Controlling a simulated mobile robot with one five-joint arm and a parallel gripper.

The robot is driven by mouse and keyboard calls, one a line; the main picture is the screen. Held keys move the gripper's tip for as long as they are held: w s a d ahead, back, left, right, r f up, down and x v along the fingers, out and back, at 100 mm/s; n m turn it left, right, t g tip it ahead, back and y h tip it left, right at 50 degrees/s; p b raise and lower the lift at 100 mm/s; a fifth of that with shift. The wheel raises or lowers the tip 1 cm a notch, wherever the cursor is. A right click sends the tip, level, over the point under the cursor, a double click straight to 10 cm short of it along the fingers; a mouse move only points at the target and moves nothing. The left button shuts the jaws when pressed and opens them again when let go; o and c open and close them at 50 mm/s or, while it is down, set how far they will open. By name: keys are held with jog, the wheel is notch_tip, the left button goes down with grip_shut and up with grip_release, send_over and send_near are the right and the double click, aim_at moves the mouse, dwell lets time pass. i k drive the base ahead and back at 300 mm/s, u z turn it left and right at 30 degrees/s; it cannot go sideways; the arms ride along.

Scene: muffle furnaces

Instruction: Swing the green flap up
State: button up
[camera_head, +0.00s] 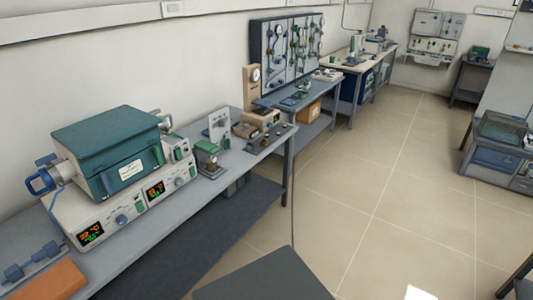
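A muffle furnace with a teal-green box body stands on the bench at the left. Its green flap (105,132) looks like the broad top panel and appears down, closed over the box. The front of the box (128,172) carries a white label. A blue round handle (40,183) sticks out at its left end. The white control base (125,210) below has two lit displays and knobs. My gripper is not in view, so its state and distance from the flap do not show.
The grey bench (170,236) runs along the wall, with a small green-topped device (208,158) right of the furnace. An orange block (50,282) lies at the near left. The tiled floor (370,200) is open to the right.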

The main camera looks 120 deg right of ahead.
aim_at(209, 148)
jog(key=z, duration=3.8)
jog(key=i, duration=1)
jog(key=u, duration=0.3)
jog(key=k, duration=1.1)
jog(key=u, duration=0.65)
jog(key=i, duration=0.6)
jog(key=u, duration=0.15)
